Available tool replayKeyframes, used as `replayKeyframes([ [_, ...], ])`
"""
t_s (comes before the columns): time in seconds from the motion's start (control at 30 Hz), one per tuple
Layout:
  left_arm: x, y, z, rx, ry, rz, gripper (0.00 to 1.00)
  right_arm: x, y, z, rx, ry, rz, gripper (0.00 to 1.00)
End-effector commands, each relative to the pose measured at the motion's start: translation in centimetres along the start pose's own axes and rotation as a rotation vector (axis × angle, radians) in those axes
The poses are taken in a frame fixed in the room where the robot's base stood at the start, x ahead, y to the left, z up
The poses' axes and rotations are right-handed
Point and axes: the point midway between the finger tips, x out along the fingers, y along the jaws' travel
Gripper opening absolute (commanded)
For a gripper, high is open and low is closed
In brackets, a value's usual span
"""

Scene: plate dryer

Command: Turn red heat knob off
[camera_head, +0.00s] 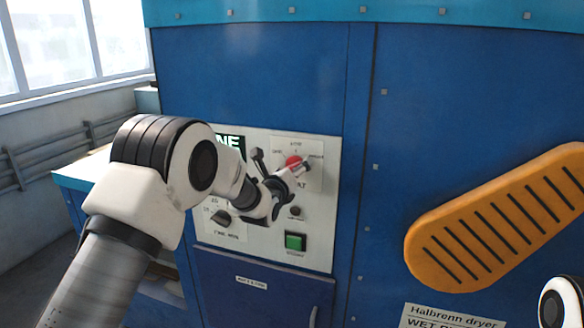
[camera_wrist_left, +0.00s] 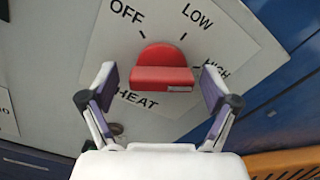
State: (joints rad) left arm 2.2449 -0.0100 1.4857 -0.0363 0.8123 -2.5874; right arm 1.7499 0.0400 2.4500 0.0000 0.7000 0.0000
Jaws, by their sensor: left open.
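The red heat knob (camera_head: 292,161) is on the white control panel (camera_head: 262,236) of the blue dryer. In the left wrist view the red knob (camera_wrist_left: 163,62) has a raised bar lying across the picture, with a small pale mark near its right end, on the side of the HIGH label. OFF is at upper left and LOW at upper right. My left gripper (camera_head: 279,172) is open in front of the knob. In the wrist view its fingers (camera_wrist_left: 160,88) stand on either side of the bar, with visible gaps. Contact does not show. My right gripper is out of view.
Below the knob are a small black button (camera_head: 296,212) and a green button (camera_head: 296,241). A black knob (camera_head: 221,217) and a dark display (camera_head: 236,142) are to the left, partly behind my arm. An orange slotted guard (camera_head: 490,220) is at right.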

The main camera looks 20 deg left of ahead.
Motion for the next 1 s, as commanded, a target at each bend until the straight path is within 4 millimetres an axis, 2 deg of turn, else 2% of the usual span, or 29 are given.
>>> replayKeyframes([
  [0.03, 0.0, 0.0, 0.0, 0.0, 0.0, 0.0, 0.8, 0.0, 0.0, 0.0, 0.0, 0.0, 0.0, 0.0],
  [0.17, 0.0, 0.0, 0.0, 0.0, 0.0, 0.0, 0.34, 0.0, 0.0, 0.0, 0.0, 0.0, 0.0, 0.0],
  [0.2, 0.0, 0.0, 0.0, 0.0, 0.0, 0.0, 0.27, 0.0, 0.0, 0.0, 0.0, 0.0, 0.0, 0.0],
  [0.57, 0.0, 0.1, -0.2, -0.025, 0.001, 0.0, 0.27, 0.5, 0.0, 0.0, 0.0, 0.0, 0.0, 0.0],
  [0.77, -0.1, 0.1, -0.3, -0.104, 0.0, -0.001, 0.27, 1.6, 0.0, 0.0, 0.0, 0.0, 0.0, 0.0],
  [1.0, -0.1, 0.2, -0.5, -0.283, 0.0, 0.0, 0.27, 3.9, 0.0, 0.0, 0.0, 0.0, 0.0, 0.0],
])
